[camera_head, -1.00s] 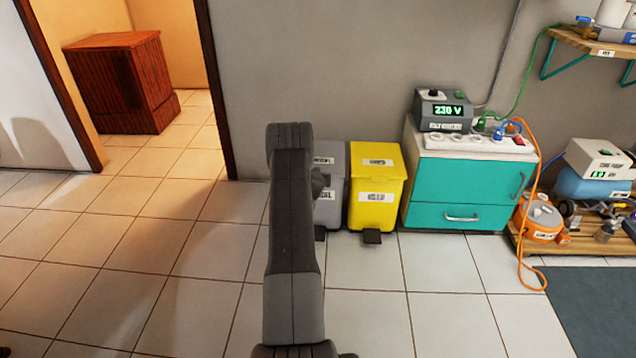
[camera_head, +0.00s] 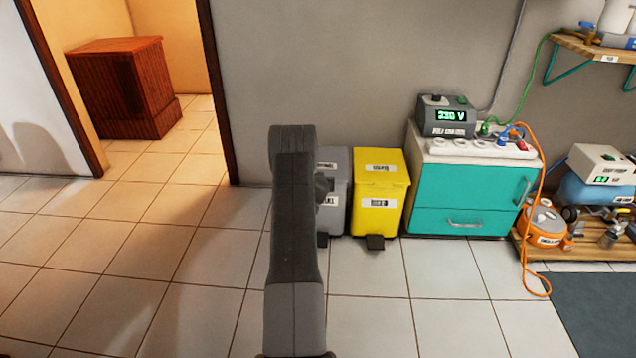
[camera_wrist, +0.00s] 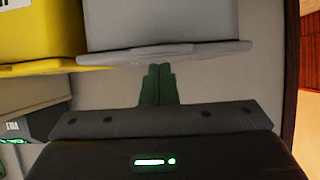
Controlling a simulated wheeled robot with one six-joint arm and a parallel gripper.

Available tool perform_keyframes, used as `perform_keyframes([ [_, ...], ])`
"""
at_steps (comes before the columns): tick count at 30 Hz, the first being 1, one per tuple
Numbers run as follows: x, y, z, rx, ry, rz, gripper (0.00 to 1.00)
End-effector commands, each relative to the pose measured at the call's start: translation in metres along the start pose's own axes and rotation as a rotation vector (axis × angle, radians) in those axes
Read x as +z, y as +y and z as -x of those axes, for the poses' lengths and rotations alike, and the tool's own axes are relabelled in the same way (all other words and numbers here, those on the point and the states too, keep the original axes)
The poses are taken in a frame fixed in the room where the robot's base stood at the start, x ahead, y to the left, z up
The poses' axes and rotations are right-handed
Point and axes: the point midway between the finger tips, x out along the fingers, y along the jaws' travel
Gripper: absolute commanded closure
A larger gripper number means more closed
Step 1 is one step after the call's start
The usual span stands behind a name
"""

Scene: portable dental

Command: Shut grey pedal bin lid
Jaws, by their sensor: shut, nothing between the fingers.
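The grey pedal bin (camera_head: 335,215) stands against the wall, partly hidden behind my arm in the head view. Its lid (camera_head: 332,167) looks down on the body there. In the wrist view, where the scene appears upside down, the grey body (camera_wrist: 160,22) and the lid's edge (camera_wrist: 190,51) lie across the top, with the lid lying along the body's rim. My gripper (camera_wrist: 158,68) is shut and empty, its fingertips close to the lid's edge; I cannot tell whether they touch.
A yellow pedal bin (camera_head: 377,208) stands directly right of the grey one. A teal drawer cabinet (camera_head: 465,195) with a power unit (camera_head: 446,116) on top is further right. A doorway opens at left. The tiled floor (camera_head: 370,315) in front is clear.

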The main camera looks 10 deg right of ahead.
Motion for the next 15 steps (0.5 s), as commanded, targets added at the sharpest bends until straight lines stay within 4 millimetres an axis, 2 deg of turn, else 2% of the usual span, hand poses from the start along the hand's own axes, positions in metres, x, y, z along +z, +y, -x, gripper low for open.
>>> perform_keyframes([
  [1, -0.02, 0.003, 0.007, 0.0, 0.018, 0.0, 1.0],
  [2, -0.024, 0.004, 0.009, 0.001, 0.021, 0.0, 1.0],
  [3, -0.006, 0.003, 0.012, 0.002, 0.012, 0.003, 1.0],
  [9, 0.03, 0.003, 0.031, 0.001, 0.019, 0.003, 1.0],
  [15, 0.056, 0.003, 0.043, 0.001, 0.024, 0.002, 1.0],
])
